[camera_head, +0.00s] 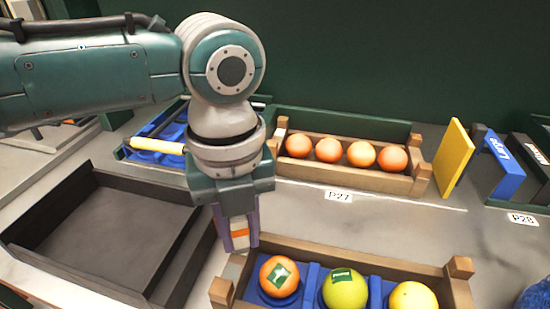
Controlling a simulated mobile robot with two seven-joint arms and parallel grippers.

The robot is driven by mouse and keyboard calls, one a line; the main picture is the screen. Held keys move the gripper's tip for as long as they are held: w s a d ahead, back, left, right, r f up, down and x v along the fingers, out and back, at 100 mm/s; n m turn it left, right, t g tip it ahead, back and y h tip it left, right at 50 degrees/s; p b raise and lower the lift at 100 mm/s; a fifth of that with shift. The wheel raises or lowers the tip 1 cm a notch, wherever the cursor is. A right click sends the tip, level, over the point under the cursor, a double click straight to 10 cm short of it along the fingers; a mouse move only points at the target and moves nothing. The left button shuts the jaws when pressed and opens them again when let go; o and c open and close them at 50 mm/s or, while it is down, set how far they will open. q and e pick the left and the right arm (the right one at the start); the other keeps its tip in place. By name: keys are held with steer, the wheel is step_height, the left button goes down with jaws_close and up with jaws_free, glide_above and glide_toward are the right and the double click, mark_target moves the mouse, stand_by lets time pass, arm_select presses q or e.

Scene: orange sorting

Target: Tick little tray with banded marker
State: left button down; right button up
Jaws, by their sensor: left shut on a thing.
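My left gripper (237,228) points down in the middle of the view. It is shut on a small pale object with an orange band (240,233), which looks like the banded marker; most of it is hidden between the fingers. Just right of and below the gripper is a small wooden tray (357,252) with blue holders. It bears an orange fruit with a green label (279,276), a yellow-green fruit with a green label (344,288) and a yellow fruit (412,298) with no label visible. The gripper is near the tray's back left corner; I cannot tell if they touch. My right gripper is out of view.
A wooden crate (345,185) with several oranges stands behind, above a label P27 (339,195). An empty dark tray (120,235) is at left. A blue rack with a yellow-handled item (157,146) is partly behind my arm. A yellow panel (453,158) stands at right.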

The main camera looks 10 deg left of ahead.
arm_select(q)
steer(key=shift+w+f+b, duration=0.1)
steer(key=shift+w+b, duration=0.45)
steer(key=shift+w, duration=0.05)
steer(key=shift+s+p, duration=0.15)
steer(key=shift+p, duration=0.25)
steer(key=shift+s+p, duration=0.4)
steer(key=shift+p, duration=0.15)
stand_by(0.4)
steer(key=shift+r, duration=0.25)
step_height(320, 180, up, 7)
steer(key=p, duration=0.7)
steer(key=shift+f, duration=0.1)
